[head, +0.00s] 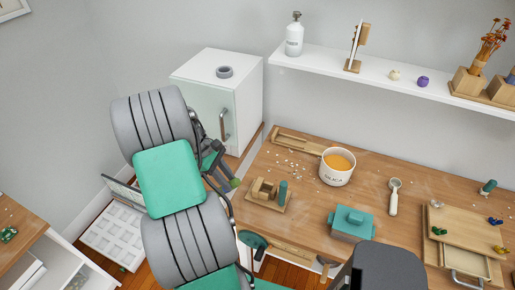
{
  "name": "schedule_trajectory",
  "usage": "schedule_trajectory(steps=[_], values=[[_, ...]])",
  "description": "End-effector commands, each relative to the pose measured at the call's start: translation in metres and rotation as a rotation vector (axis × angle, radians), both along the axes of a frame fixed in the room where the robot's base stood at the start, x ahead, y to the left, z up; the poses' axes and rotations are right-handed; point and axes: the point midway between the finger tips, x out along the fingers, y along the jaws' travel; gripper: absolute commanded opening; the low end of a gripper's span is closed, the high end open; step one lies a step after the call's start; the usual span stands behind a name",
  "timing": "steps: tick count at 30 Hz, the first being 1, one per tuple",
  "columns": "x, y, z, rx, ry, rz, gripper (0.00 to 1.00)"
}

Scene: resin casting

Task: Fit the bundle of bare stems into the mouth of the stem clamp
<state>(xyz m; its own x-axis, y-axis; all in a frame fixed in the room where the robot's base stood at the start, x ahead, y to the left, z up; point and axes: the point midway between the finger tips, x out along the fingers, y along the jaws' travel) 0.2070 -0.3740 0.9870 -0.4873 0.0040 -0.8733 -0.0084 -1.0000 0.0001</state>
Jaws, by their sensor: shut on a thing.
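My gripper (217,163) shows only in part at the front of the white cabinet, beside the large grey and green links of my arm, which cover much of it. It is shut on a dark, thin bundle that looks like the bare stems (226,171); their far ends are small and hard to make out. What looks like the stem clamp (264,189) stands on the workbench, a wooden block with a notch on a wooden base, with a teal upright piece at its right. The gripper is left of the clamp and apart from it.
The workbench (310,225) also bears a white cup of orange stuff (337,167), a teal box (351,223), a white scoop (394,197) and a wooden tray (440,220). Pale crumbs lie near the clamp. A white cabinet (243,110) and a wall shelf (390,87) stand behind.

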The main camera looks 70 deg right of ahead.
Motion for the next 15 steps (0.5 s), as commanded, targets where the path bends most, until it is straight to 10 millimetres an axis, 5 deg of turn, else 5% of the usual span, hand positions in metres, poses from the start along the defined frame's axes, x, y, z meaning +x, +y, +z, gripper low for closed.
schedule_trajectory(steps=[10,15], values=[[-0.082,-0.06,0.084,-0.098,0.319,0.592,0.0],[-0.09,-0.074,0.091,-0.208,0.488,0.842,0.0]])
